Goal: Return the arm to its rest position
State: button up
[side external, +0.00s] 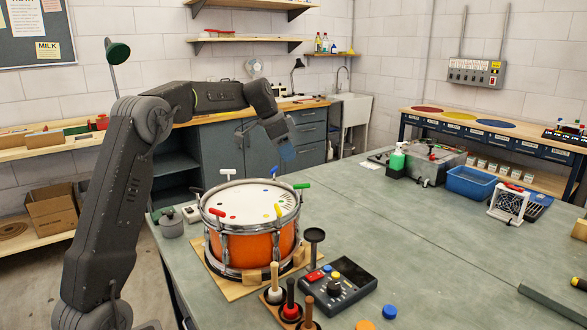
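My arm rises at the left, bends over at the top and reaches right. My gripper (285,152) hangs above and behind the orange drum (250,240), clear of it. The gripper looks dark with a faint bluish patch at its end; its fingers are too small and dark to tell whether they are open. No held thing can be made out. The drum stands on a wooden board (222,286), its white head facing up. Coloured T-handled keys stand around its rim, among them a white one (228,172) and a green one (302,186).
A grey pot (171,225) sits left of the drum. The bench's right middle is largely clear.

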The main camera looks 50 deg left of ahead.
jog(key=shift+v, duration=1)
jog(key=s+d+r+n+y, duration=0.1)
jog(key=s+d, duration=0.5)
jog(key=d, duration=0.3)
jog(key=s+d+r+n, duration=0.1)
jog(key=s+d+r, duration=0.1)
jog(key=s+d, duration=0.5)
jog(key=s+d+f+n, duration=0.1)
jog(key=s+d+f, duration=0.3)
jog(key=s, duration=0.4)
jog(key=s+d+f+n+t, duration=0.1)
jog(key=s+d+f, duration=0.4)
jog(key=s, duration=0.3)
jog(key=shift+d+y, duration=0.4)
jog(key=shift+d, duration=0.15)
